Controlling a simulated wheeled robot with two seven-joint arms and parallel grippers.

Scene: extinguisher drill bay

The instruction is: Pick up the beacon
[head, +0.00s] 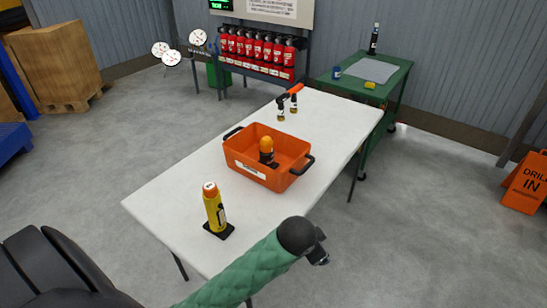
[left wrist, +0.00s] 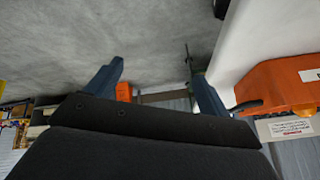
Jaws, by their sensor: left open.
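The beacon (head: 266,146), an amber dome on a dark base, stands inside the orange bin (head: 248,173) on the white table (head: 165,192). The bin's near wall hides part of its base. My left gripper (head: 318,256), on the green-sleeved arm, is off the table's right edge, apart from the bin and to its lower right. In the left wrist view my left gripper (left wrist: 155,70) has its fingers spread with nothing between them. That view is roughly upside down and shows the bin (left wrist: 280,82) at the right; an amber patch at its rim may be the beacon. My right gripper is not in view.
A yellow extinguisher-like bottle (head: 214,207) stands on the table's near end. Black-and-orange items (head: 288,102) lie at its far end. A green cart (head: 372,72) stands behind, and an orange sign (head: 528,182) at the right.

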